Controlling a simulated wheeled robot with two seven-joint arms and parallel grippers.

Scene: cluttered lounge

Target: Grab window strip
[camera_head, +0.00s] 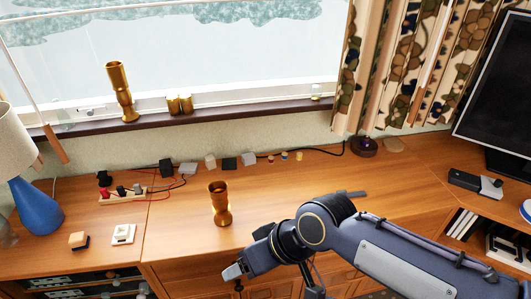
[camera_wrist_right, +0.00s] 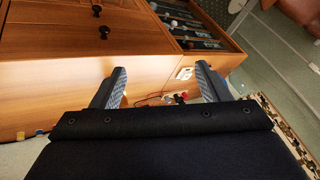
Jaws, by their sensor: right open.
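No part is clearly marked as the window strip. A dark window sill (camera_head: 230,118) runs along the bottom of the window in the head view. A pale cord with a wooden handle (camera_head: 54,145) hangs in front of the window at the left. A wooden strip with plugs and red wires (camera_head: 122,195) lies on the desk. My right gripper (camera_head: 235,270) is at the desk's front edge, far from the sill and the cord. The right wrist view shows its two fingers (camera_wrist_right: 162,86) spread with nothing gripped. My left gripper is out of view.
A brass vase (camera_head: 220,203) stands on the desk (camera_head: 300,205), behind my right gripper. A blue lamp (camera_head: 38,208) is at left, a monitor (camera_head: 495,85) at right.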

